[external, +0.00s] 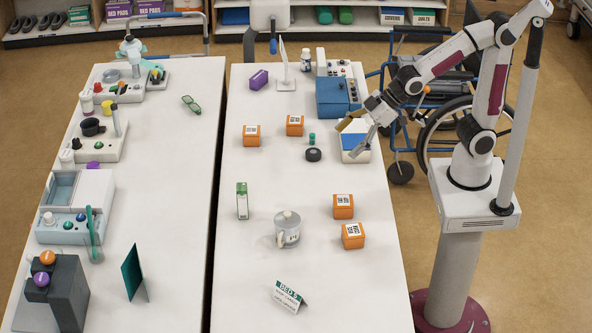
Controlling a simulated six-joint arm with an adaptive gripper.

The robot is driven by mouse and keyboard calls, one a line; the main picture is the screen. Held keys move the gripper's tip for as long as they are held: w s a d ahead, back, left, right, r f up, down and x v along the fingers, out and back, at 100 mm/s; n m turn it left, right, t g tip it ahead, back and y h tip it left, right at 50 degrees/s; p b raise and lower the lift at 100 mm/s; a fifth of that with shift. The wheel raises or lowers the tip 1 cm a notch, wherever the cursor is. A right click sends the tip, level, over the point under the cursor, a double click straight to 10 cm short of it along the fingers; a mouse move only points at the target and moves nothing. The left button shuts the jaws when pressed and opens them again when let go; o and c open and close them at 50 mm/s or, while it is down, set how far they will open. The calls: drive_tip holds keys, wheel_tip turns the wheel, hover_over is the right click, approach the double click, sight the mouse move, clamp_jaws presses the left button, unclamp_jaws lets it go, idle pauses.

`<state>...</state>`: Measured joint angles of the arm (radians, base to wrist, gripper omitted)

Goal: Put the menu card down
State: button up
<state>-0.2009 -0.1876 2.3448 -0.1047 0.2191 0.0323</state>
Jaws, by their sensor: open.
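A dark green folded card (133,272), which looks like the menu card, stands upright on the left table near its front; its face cannot be read. A white and green tent card marked BED 5 (287,296) stands at the front of the right table. My gripper (347,141) is open at the right edge of the right table, over or beside a blue and white box (356,148). I see nothing between its fingers. It is far from both cards.
Orange boxes (343,206), a lidded jug (287,229), a green and white carton (242,200) and a black round item (313,154) stand on the right table (225,275). Devices line the left table's left side. A narrow gap separates the tables. A wheelchair (440,110) stands behind my arm.

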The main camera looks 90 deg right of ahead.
drive_tip(key=s+d+m+g, duration=0.1)
drive_tip(key=s+d, duration=0.3)
drive_tip(key=s, duration=0.7)
drive_tip(key=s+d+m+g+h, duration=0.1)
drive_tip(key=s+d, duration=0.3)
drive_tip(key=s, duration=0.7)
drive_tip(key=shift+d+r+m+g+h, duration=0.2)
drive_tip(key=shift+r+m+g+h, duration=0.1)
drive_tip(key=shift+r+m+g, duration=0.2)
idle(5.3)
